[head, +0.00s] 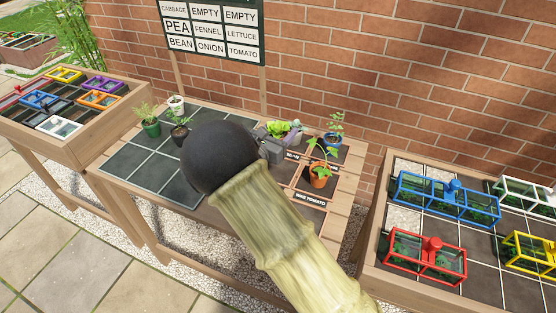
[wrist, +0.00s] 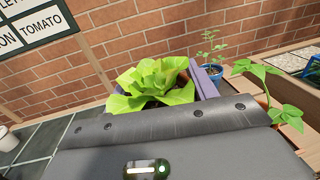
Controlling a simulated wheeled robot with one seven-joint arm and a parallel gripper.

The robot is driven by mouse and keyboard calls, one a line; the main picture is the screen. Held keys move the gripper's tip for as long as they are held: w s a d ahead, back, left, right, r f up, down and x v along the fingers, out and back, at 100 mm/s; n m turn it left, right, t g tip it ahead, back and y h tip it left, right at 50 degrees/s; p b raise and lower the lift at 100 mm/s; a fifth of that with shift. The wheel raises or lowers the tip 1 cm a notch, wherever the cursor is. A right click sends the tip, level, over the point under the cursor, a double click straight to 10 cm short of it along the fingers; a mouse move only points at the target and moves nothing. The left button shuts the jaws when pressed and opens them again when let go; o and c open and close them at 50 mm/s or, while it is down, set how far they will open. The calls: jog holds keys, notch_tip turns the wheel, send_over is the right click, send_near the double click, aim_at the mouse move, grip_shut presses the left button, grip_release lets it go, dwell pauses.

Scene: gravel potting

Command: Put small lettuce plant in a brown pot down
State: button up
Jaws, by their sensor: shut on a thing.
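The small lettuce plant (head: 278,129) shows as light green leaves at the back of the middle table (head: 225,113). In the wrist view its leaves (wrist: 155,82) fill the space ahead of my gripper. My gripper (head: 280,136) is shut on it, with a grey-purple finger (wrist: 207,80) at its right side. The brown pot is hidden behind my gripper body. I cannot tell whether its base touches the table.
A tomato-like plant in an orange pot (head: 319,180) stands close in front, right of my gripper. A plant in a blue pot (head: 333,143) stands behind right. Green (head: 151,128), black (head: 180,136) and white (head: 177,105) pots stand left. Dark tiles (head: 150,165) there are clear.

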jog(key=shift+w, duration=0.45)
jog(key=shift+s, duration=0.1)
jog(key=shift+f, duration=3.05)
jog(key=shift+f+b, duration=0.3)
jog(key=shift+f, duration=1.6)
